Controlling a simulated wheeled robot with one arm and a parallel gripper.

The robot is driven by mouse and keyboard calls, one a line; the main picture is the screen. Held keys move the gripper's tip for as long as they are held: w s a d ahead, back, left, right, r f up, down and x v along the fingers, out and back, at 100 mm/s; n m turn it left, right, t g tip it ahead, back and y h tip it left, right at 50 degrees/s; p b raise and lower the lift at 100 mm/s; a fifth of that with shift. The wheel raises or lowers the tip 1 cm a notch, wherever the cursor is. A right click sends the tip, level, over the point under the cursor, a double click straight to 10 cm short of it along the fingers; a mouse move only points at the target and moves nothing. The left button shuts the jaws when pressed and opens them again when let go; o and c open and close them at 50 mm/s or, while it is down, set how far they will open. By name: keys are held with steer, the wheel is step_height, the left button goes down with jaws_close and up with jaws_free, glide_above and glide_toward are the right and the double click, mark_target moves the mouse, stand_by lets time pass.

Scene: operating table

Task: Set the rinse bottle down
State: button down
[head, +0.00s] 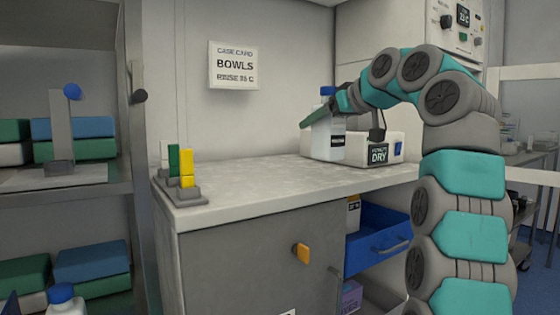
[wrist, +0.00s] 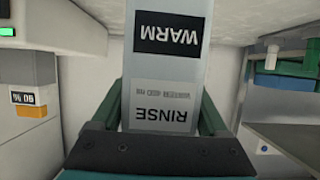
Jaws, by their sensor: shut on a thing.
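The rinse bottle (head: 327,140) is white with a blue cap. It stands upright at the back of the grey counter (head: 260,180), in front of a white box. My gripper (head: 342,103) is shut on its upper part, reaching in from the right. In the wrist view the bottle (wrist: 168,85) is between the two green fingers, with its RINSE and WARM labels upside down. I cannot tell whether its base touches the counter or is slightly above it.
A white box with a DRY label (head: 378,155) is right beside the bottle. A small rack with green and yellow blocks (head: 183,190) stands at the counter's left end. A blue drawer (head: 378,245) is open below. The counter's middle is clear.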

steer(key=w+a+f, duration=0.1)
steer(key=a, duration=0.3)
steer(key=w+a+f, duration=0.1)
steer(key=a, duration=0.4)
steer(key=w+a+f+b, duration=0.1)
steer(key=a+f, duration=0.1)
steer(key=a, duration=0.2)
steer(key=shift+w+a, duration=0.3)
steer(key=shift+w, duration=0.05)
steer(key=shift+f+b, duration=0.3)
steer(key=shift+f, duration=0.1)
steer(key=shift+f, duration=0.1)
jaws_free()
steer(key=shift+r, duration=0.25)
steer(key=b+v, duration=0.1)
steer(key=v, duration=1.1)
steer(key=shift+b, duration=0.3)
